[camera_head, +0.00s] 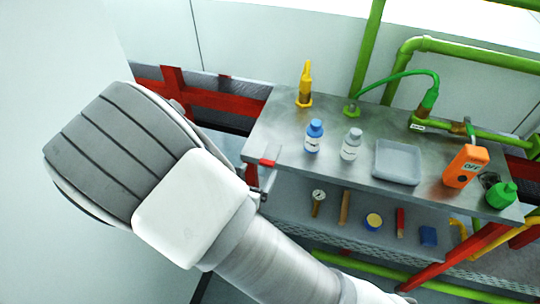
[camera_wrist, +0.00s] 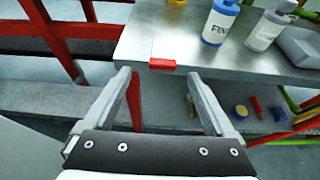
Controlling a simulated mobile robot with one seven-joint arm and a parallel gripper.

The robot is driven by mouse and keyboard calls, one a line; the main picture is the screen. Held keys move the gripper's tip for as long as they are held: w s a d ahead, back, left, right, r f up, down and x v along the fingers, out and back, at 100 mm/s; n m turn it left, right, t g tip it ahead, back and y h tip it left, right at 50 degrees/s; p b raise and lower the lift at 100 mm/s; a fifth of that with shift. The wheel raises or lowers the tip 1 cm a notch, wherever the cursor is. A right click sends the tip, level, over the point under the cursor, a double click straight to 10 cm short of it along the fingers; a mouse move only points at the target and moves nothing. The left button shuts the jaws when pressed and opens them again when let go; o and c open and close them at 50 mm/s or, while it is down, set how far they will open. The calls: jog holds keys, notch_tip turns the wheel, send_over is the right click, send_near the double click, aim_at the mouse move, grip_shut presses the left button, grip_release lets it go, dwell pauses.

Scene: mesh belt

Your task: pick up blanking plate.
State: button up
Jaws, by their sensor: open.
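A small flat red piece (camera_head: 268,163), which looks like the blanking plate, lies at the front left edge of the steel bench top (camera_head: 300,175). It also shows in the wrist view (camera_wrist: 162,64), slightly overhanging the edge. My gripper (camera_wrist: 158,76) is open and empty, its two fingers spread to either side of the red piece in the picture. The fingertips appear short of it, with no contact visible. In the head view my forearm and wrist hide most of the gripper.
On the bench stand a blue bottle (camera_head: 313,136), a white bottle (camera_head: 351,144), a grey tray (camera_head: 398,162) and an orange meter (camera_head: 465,166). A lower shelf (camera_head: 288,202) holds several small items, including a blue piece (camera_head: 428,235). Red rails (camera_wrist: 60,30) run at left.

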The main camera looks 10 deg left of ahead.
aim_at(266, 163)
jog(key=x, duration=0.5)
jog(key=shift+w+d+f, duration=0.1)
jog(key=shift+d+f, duration=0.1)
jog(key=shift+d, duration=0.1)
grip_shut()
jog(key=shift+r, duration=0.1)
